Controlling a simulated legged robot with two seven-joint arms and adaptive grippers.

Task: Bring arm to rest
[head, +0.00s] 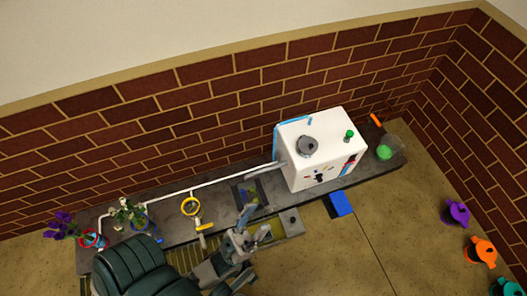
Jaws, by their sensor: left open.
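My left gripper (247,217) is at the lower middle of the head view, with its grey arm below it. It is open and is over the front part of the long dark bench (170,226). I see nothing held in it, though its fingers are small and partly overlap a dark panel (240,193) with blue and yellow marks behind them. My right gripper is not in view.
A white box machine (322,150) stands on the bench right of the gripper. A white pipe (185,187) runs left from it, past a yellow ring (191,206), to potted flowers (128,213). A blue block (341,203) lies in front. Purple (455,213) and orange (481,251) pots stand far right.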

